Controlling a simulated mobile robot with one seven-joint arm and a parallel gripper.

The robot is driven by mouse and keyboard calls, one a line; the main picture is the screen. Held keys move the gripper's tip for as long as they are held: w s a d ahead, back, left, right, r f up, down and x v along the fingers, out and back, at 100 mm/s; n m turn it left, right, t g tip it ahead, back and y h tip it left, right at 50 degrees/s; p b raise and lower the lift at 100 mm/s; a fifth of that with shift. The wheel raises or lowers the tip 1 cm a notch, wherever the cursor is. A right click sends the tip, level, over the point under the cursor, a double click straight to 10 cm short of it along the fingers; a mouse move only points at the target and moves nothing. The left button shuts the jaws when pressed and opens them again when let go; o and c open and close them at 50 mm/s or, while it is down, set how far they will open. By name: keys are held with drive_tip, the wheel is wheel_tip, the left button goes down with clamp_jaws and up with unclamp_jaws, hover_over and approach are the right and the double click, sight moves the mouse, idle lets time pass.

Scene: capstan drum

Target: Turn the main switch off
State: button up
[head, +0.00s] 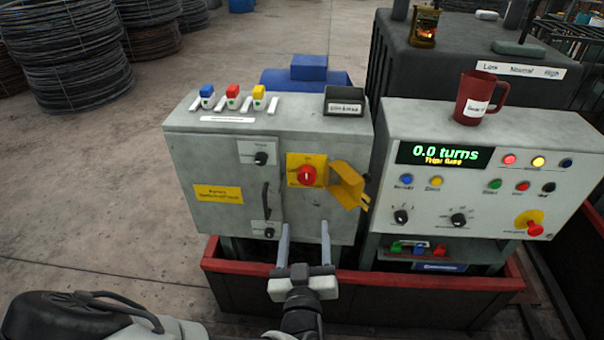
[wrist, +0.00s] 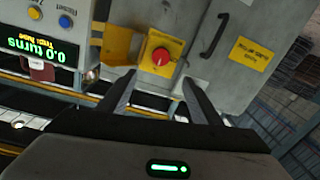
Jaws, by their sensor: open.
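The main switch (head: 307,176) is a red rotary knob on a yellow plate, on the front of the grey cabinet (head: 225,160). A yellow hinged guard (head: 348,186) stands swung out to the right of the plate. My gripper (head: 305,232) is open and empty, in front of the cabinet and below the switch, apart from it. In the wrist view the red knob (wrist: 160,56) shows ahead, above and between the two fingers (wrist: 155,90) of my gripper. The guard (wrist: 118,45) is to its left there. The knob's exact setting is too small to tell.
A control console (head: 440,190) with a "0.0 turns" display stands right of the cabinet, with a red mug (head: 474,98) on top. A black cabinet handle (head: 265,201) is left of the switch. A red-rimmed tray edge (head: 380,282) runs below. Three padlocks (head: 232,97) stand on the cabinet.

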drive_tip(key=w+b, duration=0.1)
drive_tip(key=b, duration=0.5)
approach(307, 178)
drive_tip(key=w, duration=0.8)
drive_tip(key=shift+w+a+f, duration=0.1)
drive_tip(key=shift+w+a, duration=0.05)
drive_tip(key=shift+w, duration=0.05)
drive_tip(key=c, duration=1.1)
drive_tip(key=shift+o, duration=0.2)
